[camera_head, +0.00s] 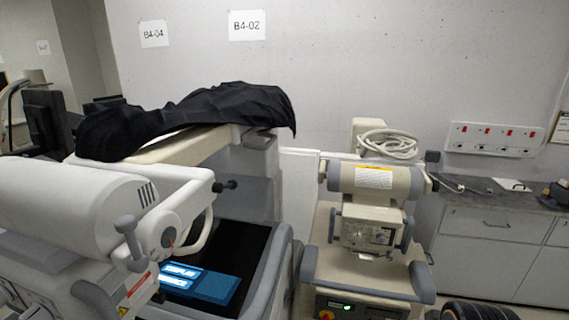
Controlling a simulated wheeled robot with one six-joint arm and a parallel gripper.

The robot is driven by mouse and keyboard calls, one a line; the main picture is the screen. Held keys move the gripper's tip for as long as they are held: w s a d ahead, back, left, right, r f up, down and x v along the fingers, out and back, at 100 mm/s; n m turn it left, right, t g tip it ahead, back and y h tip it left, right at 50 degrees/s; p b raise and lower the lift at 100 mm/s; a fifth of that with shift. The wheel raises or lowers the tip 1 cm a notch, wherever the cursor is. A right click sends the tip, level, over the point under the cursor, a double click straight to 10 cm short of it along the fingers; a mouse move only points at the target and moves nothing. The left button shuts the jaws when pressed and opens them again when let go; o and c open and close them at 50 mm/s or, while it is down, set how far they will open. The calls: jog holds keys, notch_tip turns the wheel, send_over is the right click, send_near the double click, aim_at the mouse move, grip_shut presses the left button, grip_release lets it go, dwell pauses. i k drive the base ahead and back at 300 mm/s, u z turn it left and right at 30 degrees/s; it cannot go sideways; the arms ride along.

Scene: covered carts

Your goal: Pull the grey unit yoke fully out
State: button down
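A beige and grey unit (340,243) stands at the middle right against the wall. A grey horizontal cylinder (375,181) with a white label lies across its top. Below it is a boxy head (367,228) with grey handles at its sides. A grey curved bar (365,283) runs across the unit's front, above a panel with a green light. I cannot tell which of these parts is the yoke, or how far out it is. My gripper is not in view.
A grey counter (500,196) stands at the right. A black ribbed round thing (480,311) is at the bottom edge.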

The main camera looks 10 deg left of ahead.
aim_at(184, 190)
jog(key=z, duration=0.65)
jog(key=i, duration=1.15)
jog(key=u, duration=3.05)
